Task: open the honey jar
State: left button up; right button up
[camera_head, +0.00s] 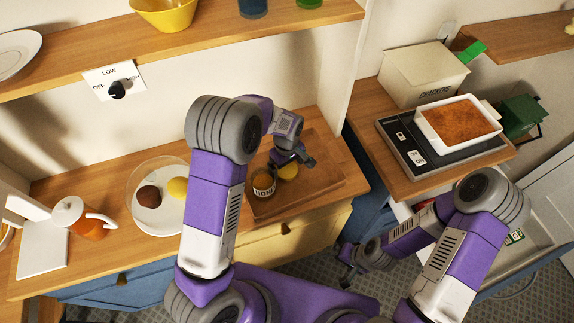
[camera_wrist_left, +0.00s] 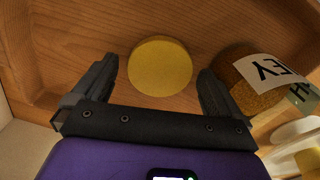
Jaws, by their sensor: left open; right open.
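The honey jar (camera_head: 263,184), with a white label, stands on a wooden tray (camera_head: 325,181) on the counter. It also shows at the right of the left wrist view (camera_wrist_left: 252,85), just outside one finger. A round yellow disc that looks like a lid (camera_head: 288,172) lies on the tray beside the jar, apart from it. In the left wrist view the disc (camera_wrist_left: 160,66) sits between the fingertips. My left gripper (camera_head: 291,161) is open above the disc, with nothing held. My right gripper (camera_head: 348,273) is open, low in front of the counter, away from the jar.
A plate (camera_head: 160,222) with a brown and a yellow round item and a teapot (camera_head: 82,218) stand left on the counter. A dial (camera_head: 117,89) is on the wall. At right are a scale-like black appliance (camera_head: 402,148), a baking dish (camera_head: 425,132) and a crackers box (camera_head: 424,72).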

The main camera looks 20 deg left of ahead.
aim_at(287, 169)
pick_arm(q)
jog(key=shift+r, duration=0.1)
notch_tip(287, 169, up, 7)
jog(key=p, duration=0.5)
